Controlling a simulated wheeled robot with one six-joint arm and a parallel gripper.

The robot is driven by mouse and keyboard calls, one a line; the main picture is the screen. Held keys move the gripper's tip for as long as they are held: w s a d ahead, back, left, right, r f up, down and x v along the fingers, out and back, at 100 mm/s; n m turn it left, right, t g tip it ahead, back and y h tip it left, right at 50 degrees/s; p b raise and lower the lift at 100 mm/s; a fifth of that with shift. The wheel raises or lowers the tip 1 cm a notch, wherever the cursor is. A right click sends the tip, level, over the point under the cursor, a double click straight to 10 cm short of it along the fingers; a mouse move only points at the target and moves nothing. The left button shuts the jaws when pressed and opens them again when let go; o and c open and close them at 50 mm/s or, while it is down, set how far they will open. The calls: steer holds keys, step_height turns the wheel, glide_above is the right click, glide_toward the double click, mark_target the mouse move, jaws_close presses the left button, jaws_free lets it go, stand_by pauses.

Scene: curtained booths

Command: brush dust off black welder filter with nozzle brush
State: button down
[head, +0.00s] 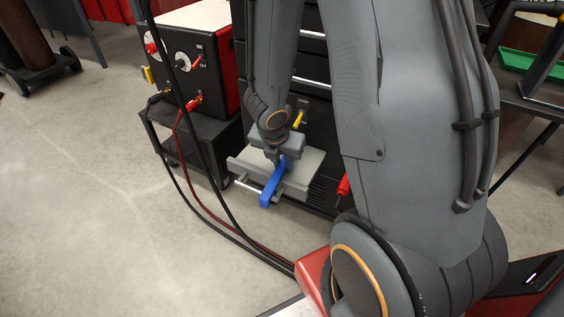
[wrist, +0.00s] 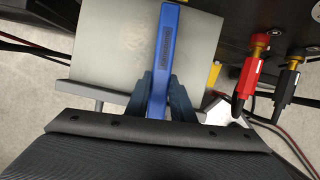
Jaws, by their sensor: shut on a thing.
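My gripper (head: 275,158) is shut on a blue brush (head: 271,186). Its long handle (wrist: 164,55) also shows in the wrist view between my two fingers (wrist: 158,92). The bristles are hidden in both views. Below and around the brush is a flat pale grey panel (head: 304,170) at the front of a black cabinet; it also shows in the wrist view (wrist: 105,45). It may be the dusty filter, but its face looks grey, not black. I cannot tell whether the brush touches it.
The black cabinet (head: 310,45) stands behind the panel. A red and black power source (head: 190,55) sits on a low black stand (head: 195,130) at left. Black and red cables (head: 205,205) run across the floor. Open floor (head: 90,200) lies at left.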

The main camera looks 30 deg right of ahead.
steer(key=shift+w+a+p, duration=0.75)
steer(key=shift+w+p, duration=0.1)
steer(key=shift+w, duration=0.15)
steer(key=shift+w+a+p, duration=0.7)
steer(key=shift+w+p, duration=0.15)
steer(key=shift+w, duration=0.1)
steer(key=shift+w+a+r+p, duration=0.15)
steer(key=shift+w+a+p, duration=0.4)
steer(key=shift+w+p, duration=0.25)
steer(key=shift+w+a+f+p, duration=0.1)
steer(key=shift+w+a+p, duration=0.35)
steer(key=shift+w+p, duration=0.2)
steer(key=shift+w+a+f+p, duration=0.1)
steer(key=shift+w+a+p, duration=0.35)
steer(key=shift+w+p, duration=0.2)
steer(key=shift+s, duration=0.1)
step_height(320, 180, up, 5)
steer(key=p, duration=0.6)
